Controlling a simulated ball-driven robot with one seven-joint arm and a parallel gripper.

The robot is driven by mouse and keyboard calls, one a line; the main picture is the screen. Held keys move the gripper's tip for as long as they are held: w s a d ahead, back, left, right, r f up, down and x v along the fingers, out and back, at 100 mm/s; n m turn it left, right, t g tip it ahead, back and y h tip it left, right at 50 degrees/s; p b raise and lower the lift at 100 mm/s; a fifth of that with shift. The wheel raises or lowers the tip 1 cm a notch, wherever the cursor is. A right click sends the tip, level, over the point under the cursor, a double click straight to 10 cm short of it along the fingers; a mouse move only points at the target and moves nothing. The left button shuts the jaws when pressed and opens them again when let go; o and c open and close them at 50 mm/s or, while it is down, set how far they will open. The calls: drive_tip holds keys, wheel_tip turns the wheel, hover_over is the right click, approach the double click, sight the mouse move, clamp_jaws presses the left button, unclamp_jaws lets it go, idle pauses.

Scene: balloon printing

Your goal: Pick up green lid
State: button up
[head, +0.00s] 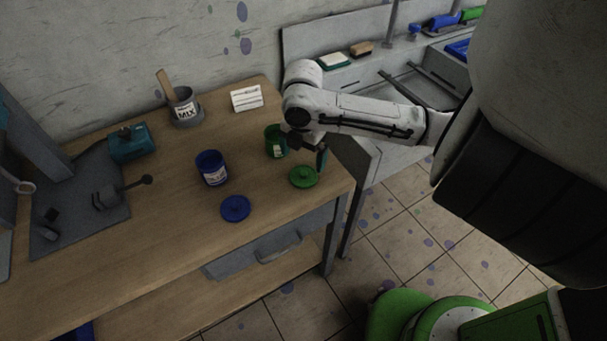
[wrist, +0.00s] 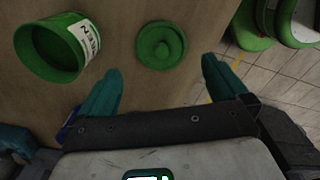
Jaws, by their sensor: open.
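The green lid (head: 303,177) lies flat on the wooden table near its right front corner. In the wrist view the green lid (wrist: 161,45) shows its round knob, ahead of the fingertips and roughly between their lines. My gripper (head: 306,150) is above the table by the lid. In the wrist view my gripper (wrist: 162,75) has its two teal fingers spread apart with nothing between them. The open green can (head: 275,141), labelled GREEN, stands behind the lid; it also shows at the upper left of the wrist view (wrist: 52,48).
The blue can (head: 211,167) and blue lid (head: 235,208) are left of the green lid on the table (head: 165,215). A MIX pot (head: 185,108) with a stick and a white card (head: 246,97) stand at the back. A sink counter (head: 375,75) is to the right.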

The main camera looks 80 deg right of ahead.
sight(302, 174)
drive_tip(key=shift+a+f+p, duration=0.15)
drive_tip(key=shift+f+p, duration=0.2)
drive_tip(key=shift+f, duration=1.25)
drive_tip(key=shift+a+f+p, duration=0.1)
drive_tip(key=shift+f+p, duration=0.25)
drive_tip(key=shift+f, duration=1.2)
drive_tip(key=c, duration=0.8)
drive_tip(key=shift+r, duration=0.2)
